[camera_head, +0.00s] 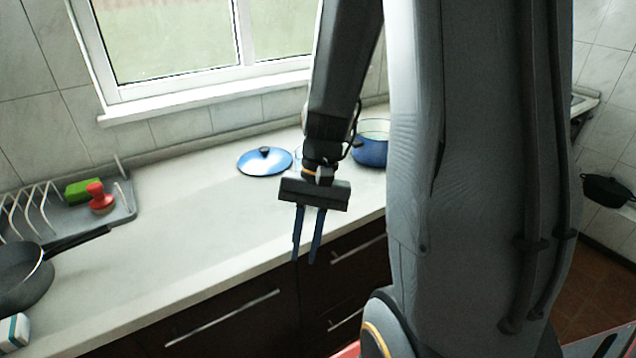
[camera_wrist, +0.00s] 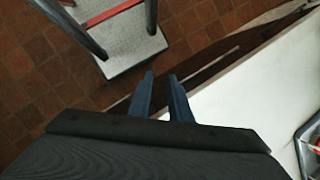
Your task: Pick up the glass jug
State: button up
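I cannot make out a glass jug clearly in either view. A faint clear edge shows on the counter just left of my wrist in the head view, but it is mostly hidden and I cannot tell what it is. My gripper (camera_head: 303,260) hangs in front of the counter's front edge, fingers pointing down. Its two blue fingers are apart with nothing between them. They also show in the wrist view (camera_wrist: 160,76), with the floor and counter edge beyond.
On the counter (camera_head: 190,220) are a blue lid (camera_head: 250,164), a blue pot (camera_head: 371,152) partly behind my arm, a grey rack (camera_head: 122,204) with a red-handled brush (camera_head: 101,199) and green sponge (camera_head: 83,188), and a dark pan (camera_head: 22,275). The middle of the counter is clear.

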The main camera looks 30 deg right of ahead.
jog(key=w+d+m+t+y+b, duration=0.1)
jog(key=w+d+m+t+y, duration=0.2)
jog(key=w+d+m+t, duration=0.1)
jog(key=w+d+m+t+y+b, duration=0.2)
jog(key=w+d+m+t+y, duration=0.2)
jog(key=d+m, duration=0.3)
jog(key=w+d+m+t+y+b, duration=0.1)
jog(key=w+d+m+t+y, duration=0.3)
jog(key=d, duration=0.3)
jog(key=shift+d+f+m, duration=0.2)
jog(key=shift+f+m, duration=0.2)
jog(key=shift+m, duration=0.4)
jog(key=shift+w+a, duration=0.25)
jog(key=p+x, duration=0.3)
jog(key=x, duration=0.8)
jog(key=shift+r+p, duration=0.25)
jog(key=shift+p, duration=0.1)
jog(key=shift+c, duration=0.3)
grip_shut()
jog(key=shift+r, duration=0.1)
